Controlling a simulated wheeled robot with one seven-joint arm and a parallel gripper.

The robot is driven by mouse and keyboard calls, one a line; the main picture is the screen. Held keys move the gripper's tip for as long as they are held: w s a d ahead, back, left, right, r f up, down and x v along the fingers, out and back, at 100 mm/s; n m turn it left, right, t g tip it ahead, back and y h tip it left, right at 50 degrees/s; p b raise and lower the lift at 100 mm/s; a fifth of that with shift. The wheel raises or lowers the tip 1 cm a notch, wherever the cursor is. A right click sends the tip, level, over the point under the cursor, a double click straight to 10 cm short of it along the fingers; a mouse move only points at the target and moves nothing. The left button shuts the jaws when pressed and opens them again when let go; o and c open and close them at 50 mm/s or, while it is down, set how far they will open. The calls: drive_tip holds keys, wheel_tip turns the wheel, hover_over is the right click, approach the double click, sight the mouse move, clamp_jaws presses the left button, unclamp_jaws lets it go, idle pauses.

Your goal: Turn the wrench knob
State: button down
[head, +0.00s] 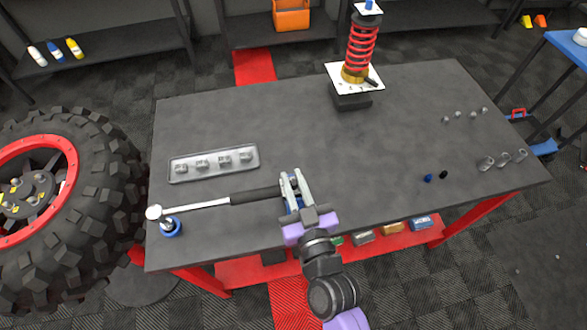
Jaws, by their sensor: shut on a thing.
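A wrench with a bright metal shaft (205,205) and a black handle (255,195) lies across the left front of the dark table. Its round head (153,212) is at the left end, beside a blue round piece (170,228) near the table's front left corner. I cannot make out a separate knob on the head at this size.
A tray (178,179) with several metal sockets lies behind the wrench. A red coil spring shock (361,48) stands at the back of the table (300,120). Small metal parts sit at the right. A large tyre (85,160) stands close to the left edge. The table's middle is clear.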

sight(294, 187)
drive_tip(key=h+p, duration=0.1)
drive_tip(key=p, duration=0.1)
drive_tip(key=shift+r+m+p, duration=0.2)
drive_tip(key=shift+m+p, duration=0.1)
drive_tip(key=shift+m, duration=0.1)
drive_tip(key=shift+f+t+p, duration=0.25)
drive_tip(key=shift+t+p, duration=0.05)
drive_tip(key=shift+p, duration=0.2)
drive_tip(key=c, duration=1.3)
unclamp_jaws()
drive_tip(key=shift+c, duration=0.2)
drive_tip(key=b+v, duration=0.2)
drive_tip(key=v, duration=0.4)
drive_tip(key=shift+s, duration=0.35)
drive_tip(key=shift+s+d, duration=0.2)
drive_tip(key=shift+s, duration=0.35)
